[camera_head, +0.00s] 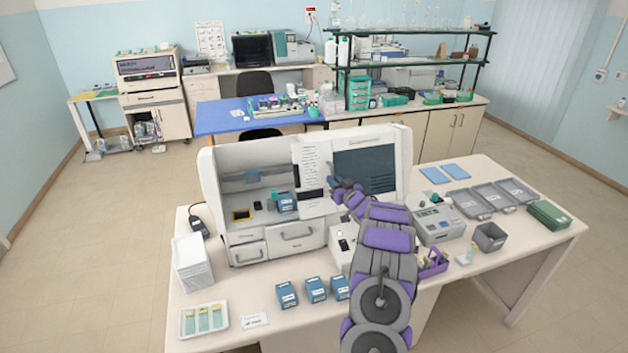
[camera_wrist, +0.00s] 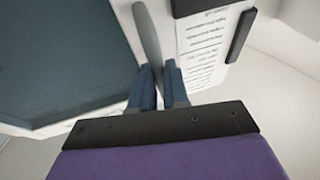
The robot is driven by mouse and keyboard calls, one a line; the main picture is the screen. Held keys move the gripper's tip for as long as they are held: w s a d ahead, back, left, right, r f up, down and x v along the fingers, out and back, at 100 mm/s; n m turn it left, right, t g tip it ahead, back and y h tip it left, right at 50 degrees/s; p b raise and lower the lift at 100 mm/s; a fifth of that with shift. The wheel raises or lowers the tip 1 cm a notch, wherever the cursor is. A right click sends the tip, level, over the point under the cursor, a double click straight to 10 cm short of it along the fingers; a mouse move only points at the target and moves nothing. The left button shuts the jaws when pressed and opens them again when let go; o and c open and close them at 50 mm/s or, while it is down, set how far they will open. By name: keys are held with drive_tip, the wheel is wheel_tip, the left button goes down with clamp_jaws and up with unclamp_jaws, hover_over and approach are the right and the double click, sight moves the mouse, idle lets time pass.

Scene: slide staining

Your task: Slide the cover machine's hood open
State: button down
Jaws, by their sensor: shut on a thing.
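The cover machine (camera_head: 231,160) is a large white machine on the near table. Its left bay is open to view, with a blue box (camera_head: 287,202) inside. A white panel with printed lines (camera_head: 311,160) stands right of the bay, and a dark window (camera_head: 365,168) is further right. My gripper (camera_head: 338,185) is in front of the machine, by the printed panel and the window. In the wrist view my gripper (camera_wrist: 164,80) is shut on a grey upright bar (camera_wrist: 148,35), seemingly the hood's handle, between the dark window (camera_wrist: 60,55) and the printed panel (camera_wrist: 203,45). My arm hides the machine's lower right.
Several blue boxes (camera_head: 286,295) stand along the table's front. A slide tray (camera_head: 204,319) and a white stack (camera_head: 192,262) are at left. A grey device (camera_head: 437,223), grey trays (camera_head: 483,202) and a dark bin (camera_head: 489,237) are at right.

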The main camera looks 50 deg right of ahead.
sight(335, 172)
drive_tip(key=s+d, duration=0.2)
drive_tip(key=d, duration=0.1)
drive_tip(key=shift+w+a, duration=0.45)
drive_tip(key=shift+a, duration=0.25)
drive_tip(key=c, duration=1.1)
unclamp_jaws()
drive_tip(key=shift+s+d, duration=0.1)
drive_tip(key=shift+d, duration=0.35)
drive_tip(key=shift+a, duration=0.1)
drive_tip(key=shift+a, duration=0.1)
drive_tip(key=b+v, duration=0.2)
drive_tip(key=v, duration=1.5)
drive_tip(key=shift+s+f+b, duration=0.1)
drive_tip(key=shift+f+b, duration=0.05)
drive_tip(key=shift+b, duration=0.25)
